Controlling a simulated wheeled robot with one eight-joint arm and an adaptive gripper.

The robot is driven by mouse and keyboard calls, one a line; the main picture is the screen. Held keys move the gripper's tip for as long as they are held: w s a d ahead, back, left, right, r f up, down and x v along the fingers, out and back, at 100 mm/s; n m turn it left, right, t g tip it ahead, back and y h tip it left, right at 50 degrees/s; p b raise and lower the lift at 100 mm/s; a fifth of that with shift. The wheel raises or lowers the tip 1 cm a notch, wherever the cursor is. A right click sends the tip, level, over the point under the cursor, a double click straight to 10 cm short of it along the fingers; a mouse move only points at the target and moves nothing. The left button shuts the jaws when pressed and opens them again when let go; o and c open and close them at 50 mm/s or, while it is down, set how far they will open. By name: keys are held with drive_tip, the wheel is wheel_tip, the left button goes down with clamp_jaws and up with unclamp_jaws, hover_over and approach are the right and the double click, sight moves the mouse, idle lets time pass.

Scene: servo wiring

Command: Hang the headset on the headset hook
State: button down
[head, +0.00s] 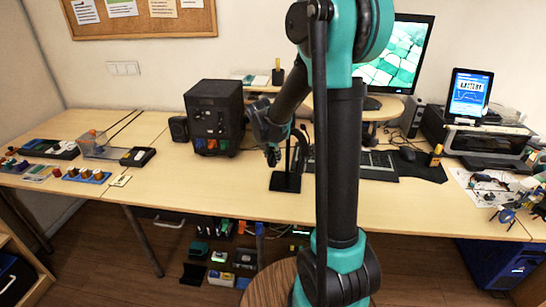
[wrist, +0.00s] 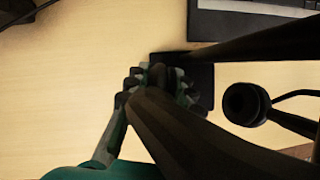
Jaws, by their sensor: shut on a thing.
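My gripper (head: 272,156) is in front of the tower box, close to the left of a black stand (head: 286,182) with a flat square base, apparently the headset hook. In the wrist view my gripper (wrist: 160,82) is shut on a thick dark band, apparently the band of the headset (wrist: 190,135). A round black earcup (wrist: 243,103) with a thin curved boom or cable shows right of it. The stand's base (wrist: 206,80) lies below the fingertips. The hook's top is not clear, and whether the headset touches it cannot be told.
A black tower box (head: 215,112) stands left of the stand. A keyboard (head: 375,163) and a mouse mat (head: 420,165) lie to the right. The table (head: 235,190) is clear in front of the stand. My arm hides part of the middle.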

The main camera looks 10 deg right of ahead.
drive_tip(key=c, duration=1.2)
unclamp_jaws()
drive_tip(key=v, duration=1.2)
drive_tip(key=s+d+f+m+y, duration=0.1)
drive_tip(key=s+d+f+m, duration=0.1)
drive_tip(key=s+f+m, duration=0.2)
drive_tip(key=s+d+f+m, duration=0.1)
drive_tip(key=s+f+m, duration=0.4)
drive_tip(key=s+m, duration=0.6)
drive_tip(key=s+d+f+m+y, duration=0.1)
drive_tip(key=s+f+m, duration=0.3)
drive_tip(key=m, duration=1)
drive_tip(key=s+d, duration=0.1)
drive_tip(key=s, duration=0.2)
drive_tip(key=shift+s+d+f+y, duration=0.3)
drive_tip(key=shift+d+f, duration=0.1)
